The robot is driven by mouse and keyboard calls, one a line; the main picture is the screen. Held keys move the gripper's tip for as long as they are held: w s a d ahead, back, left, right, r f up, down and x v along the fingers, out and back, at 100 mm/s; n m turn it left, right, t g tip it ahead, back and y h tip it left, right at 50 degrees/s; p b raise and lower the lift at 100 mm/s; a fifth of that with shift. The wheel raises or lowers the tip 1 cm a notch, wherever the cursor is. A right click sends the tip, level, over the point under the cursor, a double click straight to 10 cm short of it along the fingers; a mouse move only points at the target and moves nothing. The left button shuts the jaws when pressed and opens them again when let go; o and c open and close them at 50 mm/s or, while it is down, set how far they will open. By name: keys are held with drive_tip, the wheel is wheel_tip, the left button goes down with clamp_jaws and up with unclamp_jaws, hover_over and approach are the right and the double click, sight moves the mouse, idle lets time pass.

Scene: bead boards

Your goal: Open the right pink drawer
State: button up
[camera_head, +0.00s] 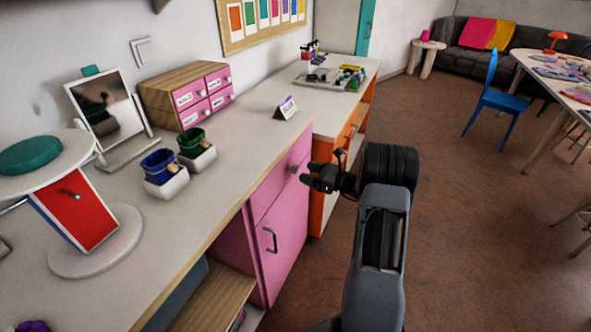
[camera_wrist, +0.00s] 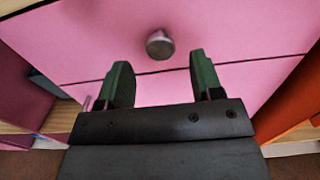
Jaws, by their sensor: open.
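The pink drawer (camera_head: 279,184) is under the counter, above a pink door (camera_head: 284,240) with a bar handle. Its front (camera_wrist: 230,25) fills the upper part of the wrist view and looks flush with the cabinet. A round metal knob (camera_wrist: 160,44) sits on the drawer front. My gripper (camera_head: 312,174) is in front of the drawer; in the wrist view my gripper (camera_wrist: 160,78) has its two green-faced fingers apart, with nothing between them. The knob appears just beyond the fingertips, roughly centred between them, and looks untouched. In the head view the knob (camera_head: 293,168) is small beside my gripper.
A small pink-fronted drawer box (camera_head: 172,122) stands on the counter (camera_head: 240,140) beside blue (camera_head: 160,165) and green (camera_head: 192,142) cups. An orange cabinet (camera_head: 322,190) adjoins the pink one on the right.

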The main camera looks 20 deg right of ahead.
sight(297, 169)
drive_tip(key=shift+x, duration=2.7)
clamp_jaws()
